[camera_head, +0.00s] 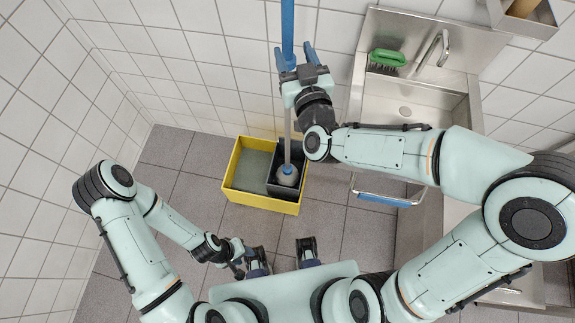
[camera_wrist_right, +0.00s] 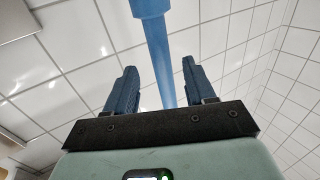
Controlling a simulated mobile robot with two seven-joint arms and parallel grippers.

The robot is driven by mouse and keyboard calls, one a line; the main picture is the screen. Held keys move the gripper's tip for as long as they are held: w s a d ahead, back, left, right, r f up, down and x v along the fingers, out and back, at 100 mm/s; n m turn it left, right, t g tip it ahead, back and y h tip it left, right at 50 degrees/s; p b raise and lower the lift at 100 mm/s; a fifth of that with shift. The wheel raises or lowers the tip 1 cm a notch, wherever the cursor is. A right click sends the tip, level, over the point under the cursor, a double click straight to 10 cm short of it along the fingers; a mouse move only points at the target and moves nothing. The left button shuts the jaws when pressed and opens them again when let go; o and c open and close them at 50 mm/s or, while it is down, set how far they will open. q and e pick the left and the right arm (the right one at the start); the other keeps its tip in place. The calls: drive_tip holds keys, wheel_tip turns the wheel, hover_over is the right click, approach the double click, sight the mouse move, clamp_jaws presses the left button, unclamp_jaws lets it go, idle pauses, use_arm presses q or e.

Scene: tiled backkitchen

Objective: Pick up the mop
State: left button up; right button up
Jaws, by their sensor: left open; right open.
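My right gripper (camera_head: 295,55) is open at the blue handle. In the right wrist view, the handle (camera_wrist_right: 158,55) runs between the two spread fingers of that gripper (camera_wrist_right: 158,88); I cannot tell whether either finger touches it. My left gripper (camera_head: 240,262) is low, near my base, well apart from the mop; its fingers are small and partly hidden.
A steel sink (camera_head: 405,105) stands to the right of the bucket, with a green brush (camera_head: 387,58) on its back ledge and a faucet (camera_head: 433,48). White tiled walls close the back and left. Grey floor (camera_head: 165,165) is clear left of the bucket.

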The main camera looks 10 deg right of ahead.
sight(289, 44)
drive_tip(key=w, duration=0.1)
drive_tip(key=w+p, duration=0.1)
drive_tip(key=w, duration=0.3)
drive_tip(key=shift+w+a+f, duration=0.2)
drive_tip(key=shift+a+f, duration=0.05)
drive_tip(key=c, duration=1)
drive_tip(key=shift+r, duration=0.15)
